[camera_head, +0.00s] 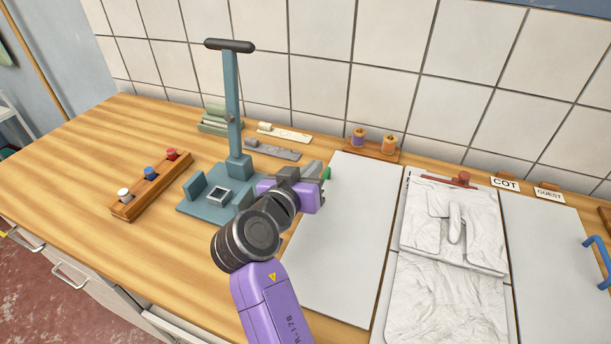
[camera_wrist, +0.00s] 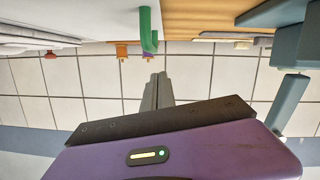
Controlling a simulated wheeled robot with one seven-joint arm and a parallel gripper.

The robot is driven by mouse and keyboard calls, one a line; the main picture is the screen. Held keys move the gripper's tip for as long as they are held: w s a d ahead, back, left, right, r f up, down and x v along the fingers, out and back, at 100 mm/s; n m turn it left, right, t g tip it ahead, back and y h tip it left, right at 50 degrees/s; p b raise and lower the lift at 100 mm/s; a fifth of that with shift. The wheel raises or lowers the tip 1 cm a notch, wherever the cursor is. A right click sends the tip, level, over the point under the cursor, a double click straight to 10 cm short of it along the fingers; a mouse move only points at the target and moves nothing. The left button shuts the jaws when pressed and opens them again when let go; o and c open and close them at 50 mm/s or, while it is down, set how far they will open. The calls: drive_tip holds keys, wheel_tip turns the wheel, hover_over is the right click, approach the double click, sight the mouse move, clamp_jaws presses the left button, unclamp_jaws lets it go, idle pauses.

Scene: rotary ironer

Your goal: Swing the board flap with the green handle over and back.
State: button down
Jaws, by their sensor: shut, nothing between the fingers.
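The green handle (camera_head: 326,173) shows at the left edge of the left pale board flap (camera_head: 345,235), which lies flat on the bench. My gripper (camera_head: 314,169) is shut and empty just left of the handle. In the wrist view the green handle (camera_wrist: 147,30) stands just beyond my shut fingertips (camera_wrist: 160,78), with a small gap in the picture; I cannot tell whether they touch. My arm hides part of the flap's left edge.
A white garment (camera_head: 455,225) lies on the middle board. A right flap (camera_head: 550,260) has a blue handle (camera_head: 598,255). A teal stand (camera_head: 232,110) rises left of my gripper. Spools (camera_head: 373,142) stand behind the flap. A peg rack (camera_head: 150,185) stands left; bare wood lies around it.

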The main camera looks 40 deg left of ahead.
drive_tip(key=r+b+v, duration=0.1)
drive_tip(key=v, duration=0.9)
drive_tip(key=shift+r, duration=0.1)
